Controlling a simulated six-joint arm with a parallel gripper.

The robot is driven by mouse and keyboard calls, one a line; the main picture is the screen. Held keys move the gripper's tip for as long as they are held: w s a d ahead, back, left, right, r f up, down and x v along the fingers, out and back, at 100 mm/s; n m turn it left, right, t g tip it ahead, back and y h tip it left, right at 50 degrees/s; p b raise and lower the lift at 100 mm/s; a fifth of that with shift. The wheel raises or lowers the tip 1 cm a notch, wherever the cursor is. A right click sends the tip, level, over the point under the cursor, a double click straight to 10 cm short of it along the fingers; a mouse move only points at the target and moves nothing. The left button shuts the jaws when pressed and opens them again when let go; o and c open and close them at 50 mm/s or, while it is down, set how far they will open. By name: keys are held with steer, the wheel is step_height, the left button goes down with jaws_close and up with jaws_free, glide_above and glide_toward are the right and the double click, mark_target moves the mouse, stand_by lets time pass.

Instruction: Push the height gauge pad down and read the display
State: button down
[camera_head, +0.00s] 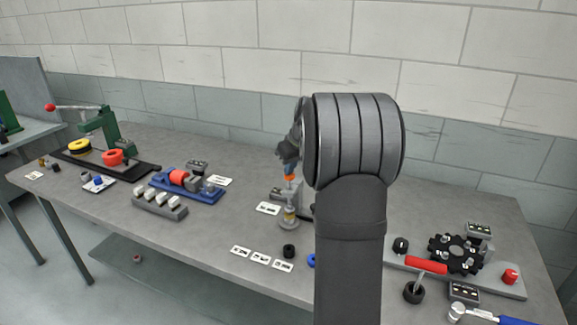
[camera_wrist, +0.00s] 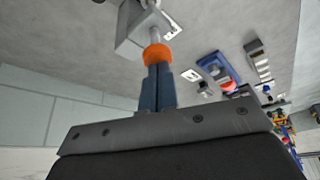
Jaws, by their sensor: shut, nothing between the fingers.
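The height gauge (camera_head: 289,222) stands mid-table, partly hidden behind my arm. It has a round grey base, a brassy part above it and a grey block behind. Its orange pad (camera_head: 289,178) sits on top of a thin upright rod; the pad also shows in the wrist view (camera_wrist: 157,55), with the rod and grey body beyond. My gripper (camera_wrist: 158,70) is shut and empty, its fingertips right at the pad, seemingly touching it. In the head view my gripper (camera_head: 289,168) is directly above the pad. I cannot make out a display reading.
White cards (camera_head: 261,258) and a black ring (camera_head: 289,251) lie in front of the gauge. A blue fixture (camera_head: 205,190) and a grey block with pegs (camera_head: 160,206) stand left. A red-handled device (camera_head: 427,265) stands right. A green press (camera_head: 107,128) is far left.

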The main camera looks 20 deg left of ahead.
steer(key=shift+f, duration=0.75)
stand_by(0.7)
steer(key=shift+r, duration=3.95)
